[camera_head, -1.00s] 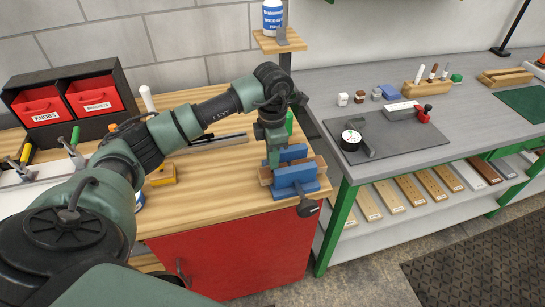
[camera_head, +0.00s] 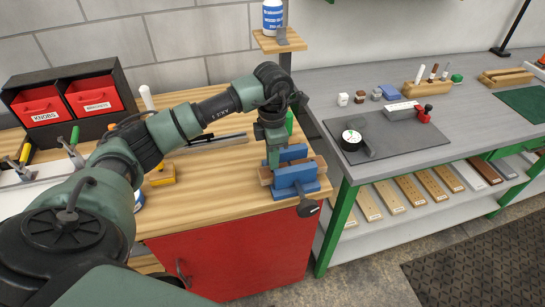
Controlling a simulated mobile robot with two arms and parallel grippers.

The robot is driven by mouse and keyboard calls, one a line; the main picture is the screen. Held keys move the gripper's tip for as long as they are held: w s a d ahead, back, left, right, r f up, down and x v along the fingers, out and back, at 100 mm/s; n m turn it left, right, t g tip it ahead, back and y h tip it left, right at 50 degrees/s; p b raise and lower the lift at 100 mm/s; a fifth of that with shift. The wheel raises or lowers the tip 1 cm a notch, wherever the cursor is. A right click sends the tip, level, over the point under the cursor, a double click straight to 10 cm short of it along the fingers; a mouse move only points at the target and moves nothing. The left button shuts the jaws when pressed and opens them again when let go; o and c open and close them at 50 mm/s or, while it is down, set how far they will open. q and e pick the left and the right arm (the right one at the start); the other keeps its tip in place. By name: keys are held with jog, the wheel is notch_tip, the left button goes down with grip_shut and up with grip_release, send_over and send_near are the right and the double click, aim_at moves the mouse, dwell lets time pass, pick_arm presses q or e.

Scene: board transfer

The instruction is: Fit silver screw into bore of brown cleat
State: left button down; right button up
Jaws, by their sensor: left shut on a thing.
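A brown cleat (camera_head: 264,175) is held between the jaws of a blue vise (camera_head: 296,175) at the front right corner of the wooden bench. My left gripper (camera_head: 273,162) points straight down right over the cleat, at the vise's left side. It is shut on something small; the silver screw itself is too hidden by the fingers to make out. The bore of the cleat is also hidden, so I cannot tell whether the screw is in it. My right gripper is not in view.
The vise handle (camera_head: 307,207) sticks out past the bench's front edge. A yellow-and-wood block (camera_head: 162,175) lies left on the bench top (camera_head: 215,190). A grey table (camera_head: 310,85) with a dial gauge (camera_head: 351,140) stands to the right.

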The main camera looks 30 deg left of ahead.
pick_arm(q)
jog(key=shift+f+b, duration=0.95)
jog(key=shift+f, duration=0.25)
jog(key=c, duration=1.3)
grip_release()
jog(key=shift+r, duration=0.1)
notch_tip(320, 180, up, 8)
jog(key=shift+f+b, duration=0.1)
jog(key=shift+b, duration=0.75)
